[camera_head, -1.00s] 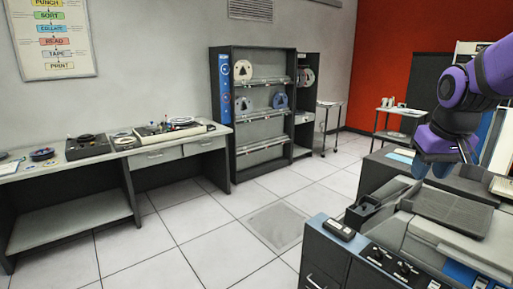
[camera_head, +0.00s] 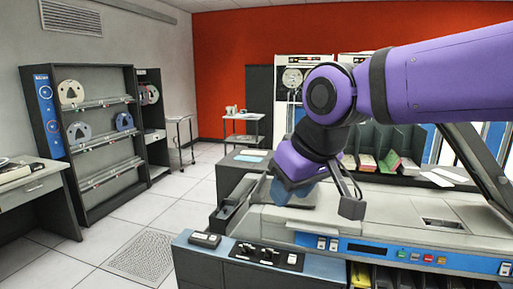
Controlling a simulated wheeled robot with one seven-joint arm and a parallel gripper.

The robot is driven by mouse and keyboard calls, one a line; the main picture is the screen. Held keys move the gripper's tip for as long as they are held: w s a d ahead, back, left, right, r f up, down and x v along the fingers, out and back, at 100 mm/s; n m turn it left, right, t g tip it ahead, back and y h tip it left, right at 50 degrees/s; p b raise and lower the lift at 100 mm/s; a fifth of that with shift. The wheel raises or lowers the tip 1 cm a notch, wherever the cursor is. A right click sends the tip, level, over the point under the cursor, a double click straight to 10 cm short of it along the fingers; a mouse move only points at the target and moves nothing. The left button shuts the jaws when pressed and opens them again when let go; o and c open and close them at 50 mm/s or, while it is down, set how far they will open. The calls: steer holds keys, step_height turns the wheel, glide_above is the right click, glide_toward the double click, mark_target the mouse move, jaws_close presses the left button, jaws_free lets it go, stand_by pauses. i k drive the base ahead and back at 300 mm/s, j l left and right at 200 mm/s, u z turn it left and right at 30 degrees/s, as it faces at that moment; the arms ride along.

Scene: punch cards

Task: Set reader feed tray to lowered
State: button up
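The card reader (camera_head: 385,225) is a long pale grey machine on the right, with a blue control strip along its front. A darker grey tray-like plate (camera_head: 318,201) lies at its left end, partly hidden behind my gripper (camera_head: 290,192). I take this plate for the feed tray; I cannot tell whether it is raised or lowered. My purple gripper hangs over that left end with a blue fingertip pointing down. A bent grey bar with a block end shows just right of it. Whether the fingers touch the plate, and how far apart they are, is unclear.
A dark open box (camera_head: 228,212) is at the machine's left edge. A blue-topped panel with dark knobs (camera_head: 265,253) stands in front. Dark racks with card stacks (camera_head: 385,150) are behind. Tiled floor (camera_head: 165,212) is clear to the left. A reel shelf (camera_head: 95,145) stands beyond.

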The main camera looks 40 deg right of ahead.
mark_target(476, 160)
steer(key=k+l+z, duration=0.1)
steer(key=z, duration=0.45)
steer(key=k+l+z, duration=0.2)
steer(key=l, duration=0.3)
steer(key=l+z, duration=0.2)
steer(key=l, duration=0.25)
steer(key=k+l+z, duration=0.1)
steer(key=l+z, duration=0.15)
steer(key=l, duration=0.3)
steer(key=k+l, duration=0.1)
steer(key=l, duration=0.65)
steer(key=k+l, duration=0.1)
steer(key=l, duration=0.65)
